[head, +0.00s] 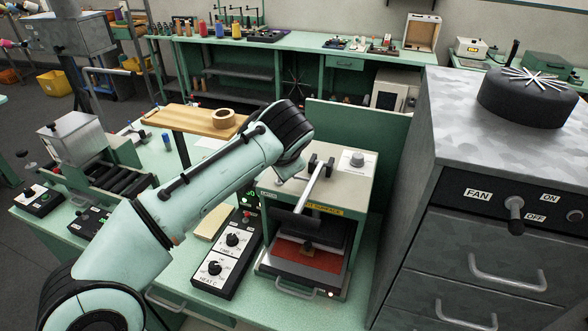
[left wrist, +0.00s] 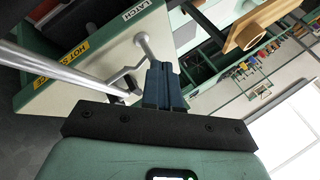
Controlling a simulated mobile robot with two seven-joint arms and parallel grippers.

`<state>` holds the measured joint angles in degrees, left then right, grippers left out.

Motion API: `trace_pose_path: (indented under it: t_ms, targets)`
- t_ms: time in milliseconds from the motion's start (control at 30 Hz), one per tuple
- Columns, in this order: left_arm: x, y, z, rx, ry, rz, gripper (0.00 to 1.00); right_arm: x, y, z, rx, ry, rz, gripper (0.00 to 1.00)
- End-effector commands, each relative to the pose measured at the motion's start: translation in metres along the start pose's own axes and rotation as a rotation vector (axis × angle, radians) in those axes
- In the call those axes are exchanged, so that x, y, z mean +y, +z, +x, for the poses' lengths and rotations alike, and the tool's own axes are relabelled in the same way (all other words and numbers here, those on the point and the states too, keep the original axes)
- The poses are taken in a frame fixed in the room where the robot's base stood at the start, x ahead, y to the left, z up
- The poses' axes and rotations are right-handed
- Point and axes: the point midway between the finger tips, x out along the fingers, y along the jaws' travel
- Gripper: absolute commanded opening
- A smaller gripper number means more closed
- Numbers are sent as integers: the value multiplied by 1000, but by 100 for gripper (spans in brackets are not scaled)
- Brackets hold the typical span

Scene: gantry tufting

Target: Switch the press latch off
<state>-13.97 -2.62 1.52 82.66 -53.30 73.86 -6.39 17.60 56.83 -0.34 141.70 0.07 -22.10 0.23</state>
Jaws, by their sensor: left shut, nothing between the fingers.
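The press (head: 361,192) stands on the green bench, with a long silver handle bar (head: 316,187) over its top. In the left wrist view, the press front has a LATCH label (left wrist: 137,9) and a small silver latch lever (left wrist: 142,40) beside it. My left gripper (left wrist: 158,68) is shut and empty, its dark blue fingertips right by the end of this lever. I cannot tell whether they touch it. In the head view my left forearm and wrist reach to the press's left side and hide the fingers and the latch lever. My right gripper is not in view.
A control box with dials (head: 226,258) stands left of the press. A grey cabinet (head: 470,120) with a FAN switch rises close on the right. A wooden board (head: 190,121) with a tape roll (head: 224,118) is behind my arm. The HOT SURFACE label (left wrist: 62,62) marks the press.

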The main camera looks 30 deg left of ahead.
Motion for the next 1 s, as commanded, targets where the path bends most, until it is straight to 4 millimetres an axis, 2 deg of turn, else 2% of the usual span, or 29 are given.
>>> trace_pose_path:
  t_ms: [1000]
  targets:
    - [-10, 7, 3, 1, 4, -2, 0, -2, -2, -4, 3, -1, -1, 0]
